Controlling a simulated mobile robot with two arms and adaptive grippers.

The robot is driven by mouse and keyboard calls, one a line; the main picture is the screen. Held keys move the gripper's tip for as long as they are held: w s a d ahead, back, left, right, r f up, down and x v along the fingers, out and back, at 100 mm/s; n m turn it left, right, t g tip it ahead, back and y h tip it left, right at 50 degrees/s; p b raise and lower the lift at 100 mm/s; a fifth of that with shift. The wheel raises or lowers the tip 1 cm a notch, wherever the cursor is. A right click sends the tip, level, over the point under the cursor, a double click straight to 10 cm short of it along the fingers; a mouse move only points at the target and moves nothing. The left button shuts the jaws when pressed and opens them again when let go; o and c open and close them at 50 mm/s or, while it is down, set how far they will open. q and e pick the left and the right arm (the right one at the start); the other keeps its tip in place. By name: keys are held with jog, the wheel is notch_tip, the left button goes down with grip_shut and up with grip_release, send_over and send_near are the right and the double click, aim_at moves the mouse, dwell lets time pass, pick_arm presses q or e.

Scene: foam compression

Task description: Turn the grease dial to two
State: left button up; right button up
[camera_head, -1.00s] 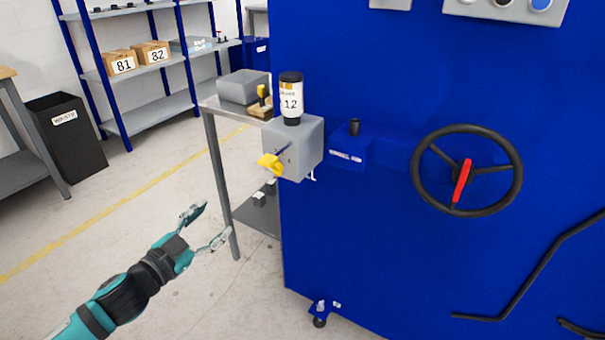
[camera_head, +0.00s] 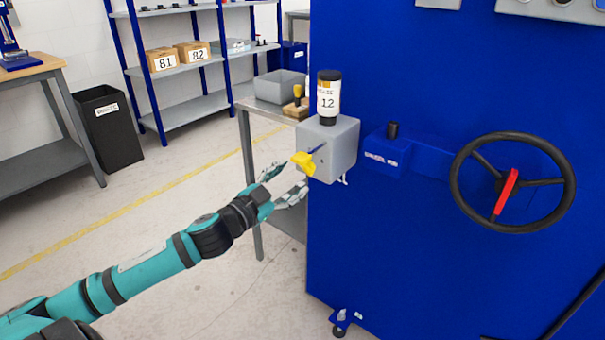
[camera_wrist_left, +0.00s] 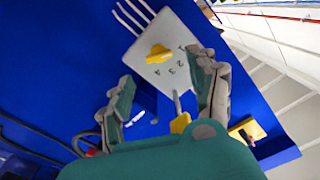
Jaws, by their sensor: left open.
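The yellow grease dial (camera_wrist_left: 158,53) sits on the face of a grey box (camera_wrist_left: 172,30), with printed numbers including 2, 3 and 4 near it. In the head view the grey box (camera_head: 340,145) is fixed to the blue machine, and yellow parts (camera_head: 303,160) show at its front. My left gripper (camera_head: 282,182) is open, just in front of and below them. In the left wrist view its fingers (camera_wrist_left: 160,72) are spread, with the dial beyond and between them; I see no grip on it. The dial's exact setting is unclear. My right gripper is out of view.
A grey rod with a yellow end (camera_wrist_left: 180,123) shows between my fingers in the wrist view. A black handwheel (camera_head: 513,182) is on the right. A small table with a grey bin (camera_head: 279,86) stands behind.

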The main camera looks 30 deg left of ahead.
aim_at(306, 169)
pick_arm(q)
jog(key=shift+w+d, duration=0.15)
jog(key=shift+w, duration=1.2)
jog(key=shift+w+d, duration=0.1)
jog(key=shift+w, duration=1.2)
jog(key=shift+c, duration=0.2)
jog(key=c, duration=1.1)
